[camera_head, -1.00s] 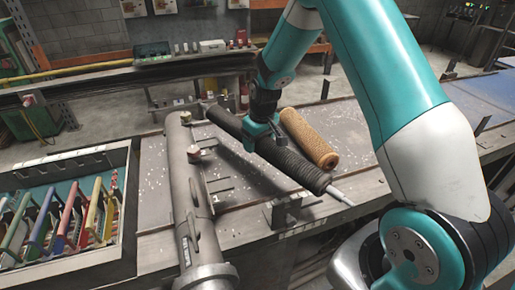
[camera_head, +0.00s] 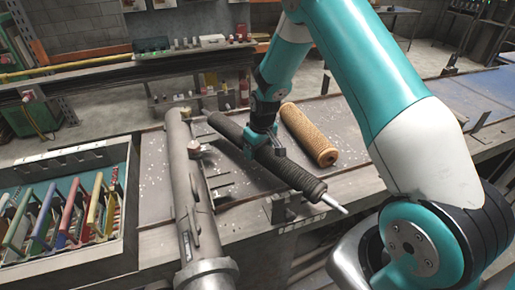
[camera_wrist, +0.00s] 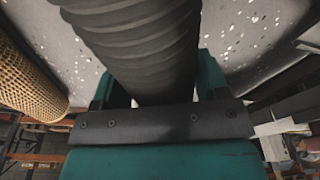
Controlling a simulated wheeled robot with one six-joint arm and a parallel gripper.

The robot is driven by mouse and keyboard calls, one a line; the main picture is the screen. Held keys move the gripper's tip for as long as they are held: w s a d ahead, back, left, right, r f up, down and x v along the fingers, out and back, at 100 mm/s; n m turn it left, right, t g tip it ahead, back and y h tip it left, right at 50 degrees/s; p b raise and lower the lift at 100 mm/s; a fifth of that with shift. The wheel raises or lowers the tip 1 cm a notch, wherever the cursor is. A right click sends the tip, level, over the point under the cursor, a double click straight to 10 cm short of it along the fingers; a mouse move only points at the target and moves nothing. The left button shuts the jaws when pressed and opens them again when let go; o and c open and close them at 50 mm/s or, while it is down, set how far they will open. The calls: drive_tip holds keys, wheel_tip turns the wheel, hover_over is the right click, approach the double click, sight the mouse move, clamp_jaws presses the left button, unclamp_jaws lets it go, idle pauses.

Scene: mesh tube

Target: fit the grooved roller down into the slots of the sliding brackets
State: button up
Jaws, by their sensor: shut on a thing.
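The grooved roller (camera_head: 300,176) is dark, with spiral grooves and a pale metal shaft at its near end. It lies slanted across the work table. My gripper (camera_head: 265,148) is shut on the roller about its middle. The wrist view shows the grooved body (camera_wrist: 145,45) between my gripper's jaws (camera_wrist: 160,95). A dark bracket (camera_head: 284,208) stands at the table's front edge, just below and left of the roller's near part. I cannot tell whether roller and bracket touch. No far bracket shows clearly, and the slots cannot be made out.
A tan mesh tube (camera_head: 309,134) lies on the table just right of the roller. A thick grey pipe (camera_head: 186,180) runs along the left. A bin with coloured frames (camera_head: 62,215) stands at far left. Bare table (camera_head: 150,180) lies between bin and pipe.

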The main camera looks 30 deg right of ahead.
drive_tip(key=shift+w+f, duration=0.1)
drive_tip(key=shift+f, duration=0.05)
drive_tip(key=o, duration=1.5)
drive_tip(key=shift+o, duration=0.2)
drive_tip(key=shift+r+p, duration=0.45)
drive_tip(key=shift+r, duration=0.15)
drive_tip(key=r+b, duration=0.1)
drive_tip(key=r, duration=0.2)
drive_tip(key=s+r+b, duration=0.1)
drive_tip(key=r, duration=0.3)
drive_tip(key=s+r+b, duration=0.1)
drive_tip(key=r, duration=0.3)
drive_tip(key=shift+d+r, duration=0.15)
drive_tip(key=shift+r, duration=0.05)
drive_tip(key=s+a+r+n+y, duration=0.1)
drive_tip(key=s+a+r, duration=0.5)
drive_tip(key=a, duration=0.2)
drive_tip(key=s+a+r+n+y, duration=0.1)
drive_tip(key=s+a+r, duration=0.1)
drive_tip(key=s, duration=0.5)
drive_tip(key=s+a+r+n+g+y, duration=0.1)
drive_tip(key=s+a, duration=0.4)
drive_tip(key=s, duration=0.3)
drive_tip(key=s+a+r+n, duration=0.1)
drive_tip(key=s+a+r, duration=0.1)
drive_tip(key=s+a, duration=0.2)
drive_tip(key=s, duration=0.3)
drive_tip(key=shift+s+r+n+g+y, duration=0.3)
drive_tip(key=shift+s+n+g+y, duration=0.05)
drive_tip(key=shift+n+g+y, duration=0.05)
